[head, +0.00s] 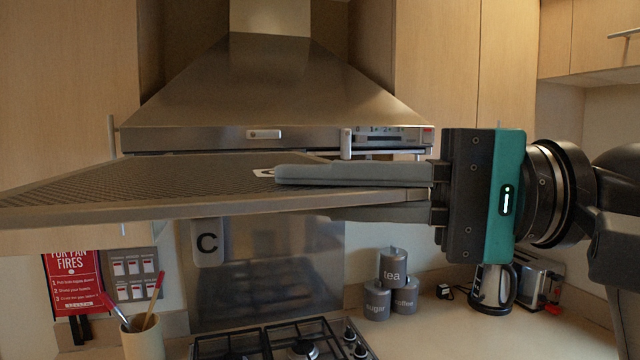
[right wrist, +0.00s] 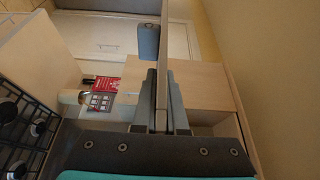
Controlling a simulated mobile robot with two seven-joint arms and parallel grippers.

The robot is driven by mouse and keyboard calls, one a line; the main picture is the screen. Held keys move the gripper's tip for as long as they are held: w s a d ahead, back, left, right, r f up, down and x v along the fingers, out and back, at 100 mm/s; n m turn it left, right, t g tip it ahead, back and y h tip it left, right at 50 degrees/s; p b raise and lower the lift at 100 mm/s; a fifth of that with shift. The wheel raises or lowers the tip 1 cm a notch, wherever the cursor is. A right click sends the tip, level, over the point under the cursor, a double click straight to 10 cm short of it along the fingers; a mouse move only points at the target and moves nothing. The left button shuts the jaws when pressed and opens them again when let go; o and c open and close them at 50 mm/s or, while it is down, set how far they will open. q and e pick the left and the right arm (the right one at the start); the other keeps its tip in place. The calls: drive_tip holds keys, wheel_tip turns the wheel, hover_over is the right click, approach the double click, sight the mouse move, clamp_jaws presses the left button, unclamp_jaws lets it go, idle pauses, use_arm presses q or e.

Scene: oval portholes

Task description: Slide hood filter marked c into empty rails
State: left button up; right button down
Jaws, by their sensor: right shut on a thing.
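My right gripper (head: 350,190) comes in from the right in the head view and is shut on the edge of a flat mesh hood filter (head: 170,182). The filter is held nearly level, with its near edge toward me, in front of the range hood (head: 270,95). The rails under the hood are hidden behind the filter. My left gripper is not in view.
A gas hob (head: 290,343) lies below. Grey canisters (head: 393,266) marked tea, sugar and coffee and a kettle (head: 493,288) stand on the counter to the right. A utensil pot (head: 143,337) stands at lower left. Wall cabinets (head: 450,80) flank the hood.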

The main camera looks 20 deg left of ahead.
drive_tip(key=shift+f, duration=0.1)
idle(0.3)
drive_tip(key=shift+w+a+p, duration=0.45)
drive_tip(key=shift+w, duration=0.25)
drive_tip(key=shift+w+a, duration=0.35)
drive_tip(key=shift+w, duration=0.15)
drive_tip(key=shift+w+a+p, duration=0.3)
drive_tip(key=shift+w+p, duration=0.15)
drive_tip(key=shift+p, duration=0.05)
drive_tip(key=shift+w+a, duration=0.1)
drive_tip(key=shift+w, duration=0.1)
